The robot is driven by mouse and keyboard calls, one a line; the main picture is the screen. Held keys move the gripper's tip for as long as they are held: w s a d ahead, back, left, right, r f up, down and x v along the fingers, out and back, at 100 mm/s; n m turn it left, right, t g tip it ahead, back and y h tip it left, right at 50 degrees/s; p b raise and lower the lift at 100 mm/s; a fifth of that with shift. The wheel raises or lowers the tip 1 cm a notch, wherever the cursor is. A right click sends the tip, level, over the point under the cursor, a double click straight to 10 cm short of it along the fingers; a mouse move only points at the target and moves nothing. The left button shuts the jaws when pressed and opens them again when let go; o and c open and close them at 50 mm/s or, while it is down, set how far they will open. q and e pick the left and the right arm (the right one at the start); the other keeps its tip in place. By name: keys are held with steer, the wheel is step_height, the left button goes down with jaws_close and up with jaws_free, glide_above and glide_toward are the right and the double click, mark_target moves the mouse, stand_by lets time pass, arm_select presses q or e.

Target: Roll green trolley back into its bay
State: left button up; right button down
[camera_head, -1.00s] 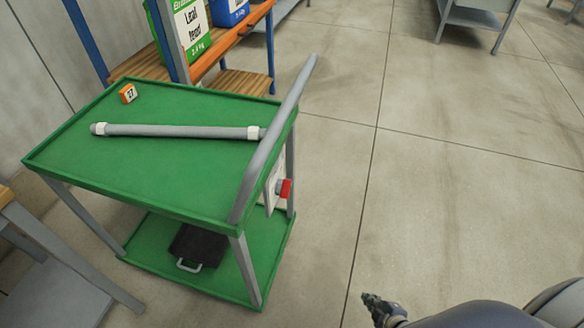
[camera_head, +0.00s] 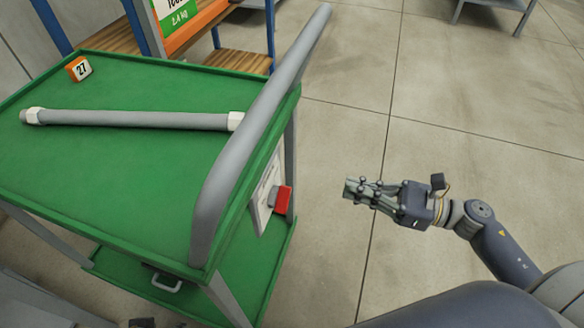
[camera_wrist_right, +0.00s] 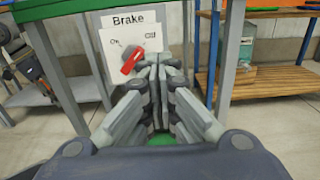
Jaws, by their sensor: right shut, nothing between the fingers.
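The green trolley (camera_head: 110,190) stands at the left in the head view, with a grey push handle (camera_head: 255,130) along its near right end. Below the handle is a white panel (camera_head: 265,198) with a red lever (camera_head: 283,200). In the right wrist view the panel (camera_wrist_right: 117,70) reads "Brake", with "On" left and "Off" right; the red lever (camera_wrist_right: 132,61) is tilted. My right gripper (camera_head: 350,188) is shut and empty, pointing at the panel from the right, apart from it. A small dark shape at the bottom edge may be my left gripper (camera_head: 141,323); its fingers are unclear.
On the trolley top lie a grey pipe (camera_head: 130,119) with white ends and an orange block (camera_head: 78,69) marked 27. A dark case (camera_head: 163,283) is on the lower shelf. A wooden-shelved rack (camera_head: 238,60) stands behind.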

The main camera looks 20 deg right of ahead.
mark_target(278, 171)
steer(key=x, duration=1.3)
steer(key=shift+s+a+r+p, duration=0.1)
steer(key=shift+s+r+p, duration=0.05)
steer(key=shift+s+p, duration=0.15)
steer(key=shift+w+a, duration=0.4)
steer(key=shift+a, duration=0.1)
arm_select(q)
steer(key=shift+x, duration=1.1)
steer(key=shift+w+d+r, duration=0.1)
steer(key=shift+w, duration=0.05)
arm_select(e)
steer(key=shift+a, duration=0.1)
